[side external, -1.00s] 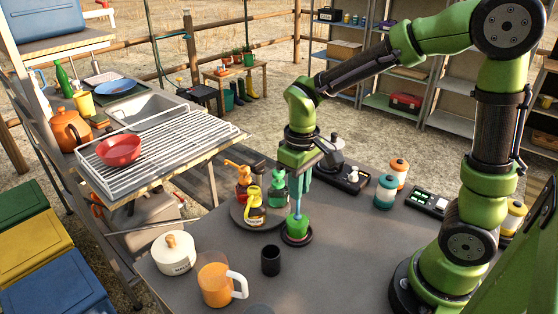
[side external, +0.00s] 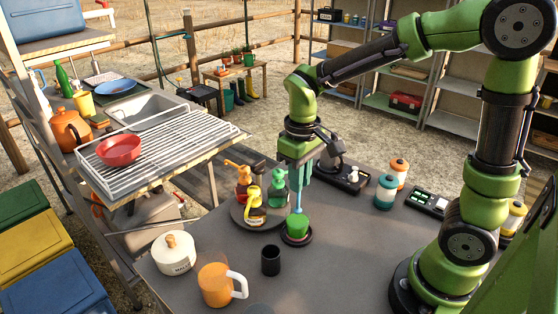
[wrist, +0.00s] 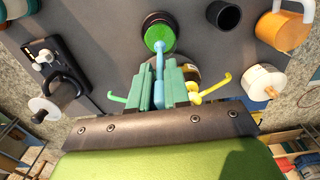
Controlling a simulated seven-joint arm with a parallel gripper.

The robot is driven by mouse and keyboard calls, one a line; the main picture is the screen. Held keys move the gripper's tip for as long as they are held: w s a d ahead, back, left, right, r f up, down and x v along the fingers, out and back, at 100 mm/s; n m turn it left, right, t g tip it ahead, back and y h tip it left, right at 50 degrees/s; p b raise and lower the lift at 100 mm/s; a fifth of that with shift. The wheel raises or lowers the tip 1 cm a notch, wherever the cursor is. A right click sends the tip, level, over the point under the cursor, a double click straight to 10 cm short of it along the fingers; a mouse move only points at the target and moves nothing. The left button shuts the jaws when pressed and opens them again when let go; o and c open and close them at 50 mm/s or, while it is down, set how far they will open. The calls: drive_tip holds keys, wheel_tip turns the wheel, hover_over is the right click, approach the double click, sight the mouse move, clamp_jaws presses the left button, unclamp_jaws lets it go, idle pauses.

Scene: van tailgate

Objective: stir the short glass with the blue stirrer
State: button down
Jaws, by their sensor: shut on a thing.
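My gripper (side external: 299,180) is shut on the blue stirrer (side external: 298,197) and holds it upright over the short glass. The short glass (side external: 297,227) holds something bright green and stands on a dark round coaster (side external: 284,239). The stirrer's lower end reaches the top of the green glass; I cannot tell how far inside it is. In the wrist view the stirrer (wrist: 159,60) runs from between the green fingers (wrist: 160,88) to the green glass (wrist: 158,38).
A round tray (side external: 240,213) with several pump bottles stands close left of the glass. A black cup (side external: 271,260), an orange mug (side external: 216,284) and a white pot (side external: 174,253) stand nearer the front. Teal (side external: 385,191) and orange jars stand right. The table right of the glass is clear.

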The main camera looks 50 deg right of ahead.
drive_tip(key=shift+r, duration=2.5)
